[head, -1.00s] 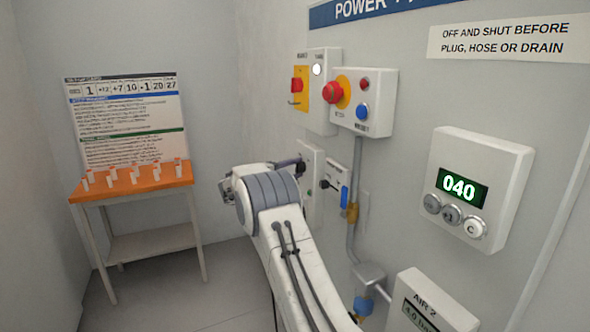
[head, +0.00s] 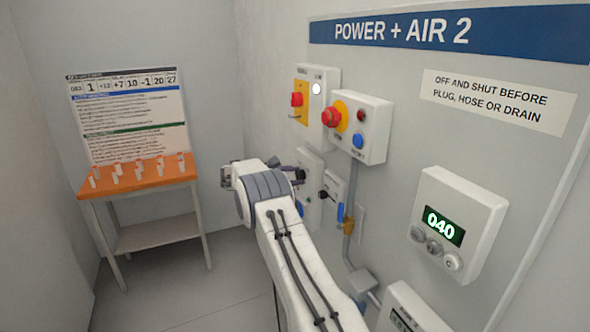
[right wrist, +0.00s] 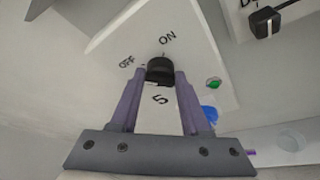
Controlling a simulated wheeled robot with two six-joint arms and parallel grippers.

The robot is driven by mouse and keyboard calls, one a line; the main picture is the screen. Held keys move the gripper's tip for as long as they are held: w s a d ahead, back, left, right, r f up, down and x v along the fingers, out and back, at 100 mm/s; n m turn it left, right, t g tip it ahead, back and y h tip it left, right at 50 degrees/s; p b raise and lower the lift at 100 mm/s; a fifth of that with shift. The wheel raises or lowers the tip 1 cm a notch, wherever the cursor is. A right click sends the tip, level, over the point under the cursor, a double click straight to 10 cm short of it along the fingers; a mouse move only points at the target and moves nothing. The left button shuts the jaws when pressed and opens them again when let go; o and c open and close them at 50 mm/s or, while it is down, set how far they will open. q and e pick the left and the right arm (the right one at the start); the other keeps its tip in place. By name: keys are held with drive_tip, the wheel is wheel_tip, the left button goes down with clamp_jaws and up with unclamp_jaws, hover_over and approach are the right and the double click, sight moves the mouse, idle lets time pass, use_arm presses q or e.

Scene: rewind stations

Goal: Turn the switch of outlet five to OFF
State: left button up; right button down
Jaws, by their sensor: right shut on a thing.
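The outlet five box (right wrist: 190,45) is a pale panel with OFF and ON printed on it and a 5 below its black switch knob (right wrist: 160,70). My right gripper (right wrist: 161,78) is shut on this knob, with one purple finger on each side. A small mark at the knob's top points toward ON; OFF lies to its left. A green lamp (right wrist: 213,83) shows on the panel. In the head view my right gripper (head: 298,174) is at the outlet five box (head: 312,208), mostly hidden by my wrist. My left gripper is out of view.
A neighbouring outlet box (head: 334,188) with a black switch is close to the right. An orange-topped table (head: 140,179) stands at the back left.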

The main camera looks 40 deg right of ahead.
idle(0.4)
drive_tip(key=shift+c, duration=2.1)
unclamp_jaws()
drive_tip(key=shift+a, duration=0.1)
drive_tip(key=b+v, duration=0.2)
drive_tip(key=v, duration=0.8)
drive_tip(key=shift+b, duration=0.4)
